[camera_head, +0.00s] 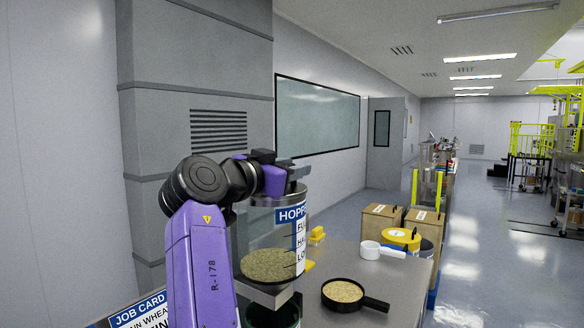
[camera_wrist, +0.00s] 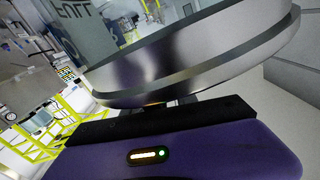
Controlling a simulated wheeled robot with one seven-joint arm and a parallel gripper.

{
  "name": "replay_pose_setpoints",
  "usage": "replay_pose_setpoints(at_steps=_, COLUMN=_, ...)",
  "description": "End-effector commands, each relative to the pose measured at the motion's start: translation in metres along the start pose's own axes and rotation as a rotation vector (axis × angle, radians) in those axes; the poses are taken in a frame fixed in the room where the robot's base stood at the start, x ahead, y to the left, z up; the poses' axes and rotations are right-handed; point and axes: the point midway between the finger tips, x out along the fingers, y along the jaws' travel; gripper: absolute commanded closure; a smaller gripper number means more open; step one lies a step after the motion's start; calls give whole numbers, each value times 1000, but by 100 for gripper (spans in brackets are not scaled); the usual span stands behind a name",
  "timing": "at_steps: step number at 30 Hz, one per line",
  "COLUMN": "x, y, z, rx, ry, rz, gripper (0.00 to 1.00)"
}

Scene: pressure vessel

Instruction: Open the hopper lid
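The hopper (camera_head: 297,232) is a clear cylinder with a blue and white label, standing on the bench with grain in its lower part. Its metal top band, with the lid (camera_head: 297,190), is partly hidden behind my arm. My gripper (camera_head: 287,162) is at the hopper's top. In the wrist view its dark fingers (camera_wrist: 168,104) show only as short stubs against the lid edge. Their tips and any grip are hidden.
A dark pan of grain (camera_head: 344,291), a white scoop (camera_head: 371,250) and a yellow block (camera_head: 316,234) are on the metal bench (camera_head: 395,295). A dark container (camera_head: 272,317) is below the hopper. Boxes (camera_head: 382,222) stand beyond the bench. A grey column rises behind my arm.

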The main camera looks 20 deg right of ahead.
Motion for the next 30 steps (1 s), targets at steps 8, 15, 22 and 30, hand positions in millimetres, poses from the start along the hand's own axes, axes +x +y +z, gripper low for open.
replay_pose_setpoints(at_steps=8, x=0, y=0, z=0, rx=0, ry=0, rz=-1, gripper=100)
replay_pose_setpoints(at_steps=15, x=-1, y=-1, z=0, rx=-1, ry=0, rz=-1, gripper=100)
replay_pose_setpoints(at_steps=22, x=-1, y=-1, z=0, rx=0, ry=0, rz=-2, gripper=100)
replay_pose_setpoints(at_steps=30, x=-1, y=-1, z=0, rx=0, ry=0, rz=-3, gripper=100)
